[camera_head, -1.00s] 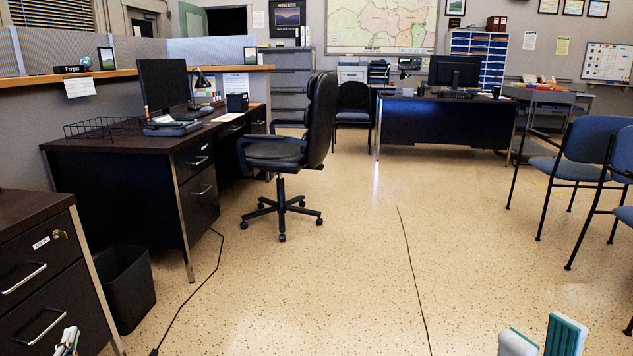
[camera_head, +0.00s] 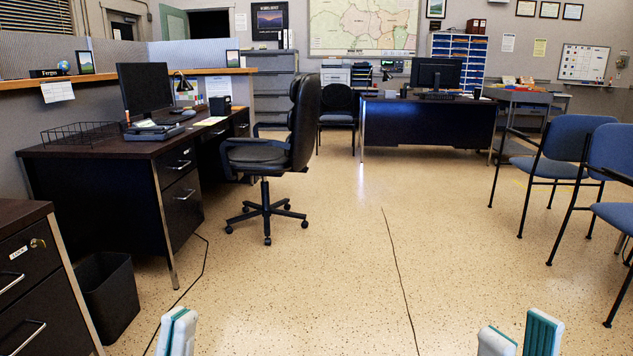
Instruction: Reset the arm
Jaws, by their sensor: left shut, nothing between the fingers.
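My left gripper (camera_head: 177,330) shows at the bottom left of the head view, white with teal pads. Its fingers are together, with nothing between them. My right gripper (camera_head: 521,336) shows at the bottom right. Its two fingers stand apart with a gap between them, and the gap is empty. Both grippers are in front of bare floor and touch nothing that I can see. The rest of both arms is out of the picture.
A dark desk (camera_head: 110,185) and a black office chair (camera_head: 270,150) stand on the left. A waste bin (camera_head: 107,297) and drawer cabinet (camera_head: 35,270) are at the lower left. Blue chairs (camera_head: 570,150) stand on the right.

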